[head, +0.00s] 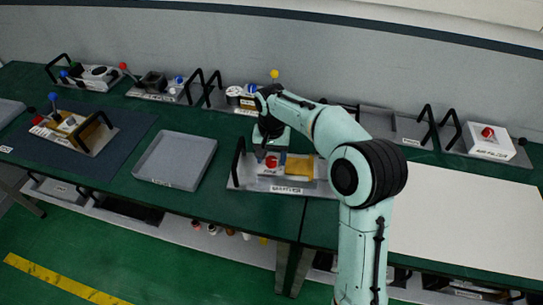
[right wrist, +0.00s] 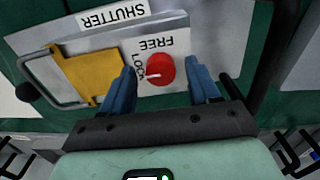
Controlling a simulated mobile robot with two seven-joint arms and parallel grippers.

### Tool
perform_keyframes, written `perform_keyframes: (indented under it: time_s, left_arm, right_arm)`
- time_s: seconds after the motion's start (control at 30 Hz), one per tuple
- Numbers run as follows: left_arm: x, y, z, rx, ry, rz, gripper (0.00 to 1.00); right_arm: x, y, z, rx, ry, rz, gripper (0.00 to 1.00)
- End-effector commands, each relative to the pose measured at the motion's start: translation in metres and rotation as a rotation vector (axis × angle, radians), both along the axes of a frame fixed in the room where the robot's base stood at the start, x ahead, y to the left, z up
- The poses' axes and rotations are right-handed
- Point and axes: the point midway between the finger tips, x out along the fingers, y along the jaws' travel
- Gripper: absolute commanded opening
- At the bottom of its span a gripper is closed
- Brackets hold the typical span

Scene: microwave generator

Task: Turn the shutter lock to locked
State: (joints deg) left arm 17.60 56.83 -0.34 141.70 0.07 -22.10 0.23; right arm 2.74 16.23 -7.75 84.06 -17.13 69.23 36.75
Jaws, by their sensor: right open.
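The shutter module stands on a grey tray (head: 235,182) in the middle of the bench; its SHUTTER label shows upside down in the right wrist view (right wrist: 114,14). Its round red lock knob (right wrist: 160,70) has a white mark pointing left, toward the side where LOCK is printed. FREE is printed above the knob in that view. A yellow shutter plate (right wrist: 88,73) is beside the knob. My right gripper (right wrist: 160,66) is open, its blue fingers on either side of the knob with gaps. In the head view the red knob (head: 271,161) shows below my wrist. My left gripper is not in view.
Black handles stand on the module's tray, one (head: 239,160) left of my gripper. An empty grey tray (head: 176,160) lies to the left. A white board (head: 460,215) covers the bench at right. Other modules line the wall, including one with a red knob (head: 488,138).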

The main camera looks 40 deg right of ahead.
Motion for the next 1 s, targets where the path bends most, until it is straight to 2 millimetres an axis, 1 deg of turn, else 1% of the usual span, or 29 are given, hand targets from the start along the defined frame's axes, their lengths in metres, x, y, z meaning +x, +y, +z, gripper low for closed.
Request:
perform_keyframes:
  time_s: [0.17,0.4,0.5,0.6,0.77,1.0]
  left_arm:
    - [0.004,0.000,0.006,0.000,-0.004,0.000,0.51]
    - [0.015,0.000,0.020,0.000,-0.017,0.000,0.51]
    - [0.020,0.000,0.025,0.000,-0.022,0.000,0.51]
    - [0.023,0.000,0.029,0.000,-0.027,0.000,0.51]
    - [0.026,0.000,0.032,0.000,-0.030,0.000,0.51]
    - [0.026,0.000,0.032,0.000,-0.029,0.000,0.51]
  right_arm:
    - [0.001,0.000,0.028,0.000,-0.008,0.000,0.61]
    - [0.002,0.000,0.085,0.000,-0.009,0.000,0.61]
    - [0.002,0.000,0.104,0.000,-0.008,0.000,0.61]
    - [0.002,0.000,0.119,-0.001,-0.006,0.001,0.61]
    - [0.001,0.000,0.130,-0.001,-0.004,0.001,0.61]
    - [0.000,0.000,0.131,0.000,-0.001,0.001,0.61]
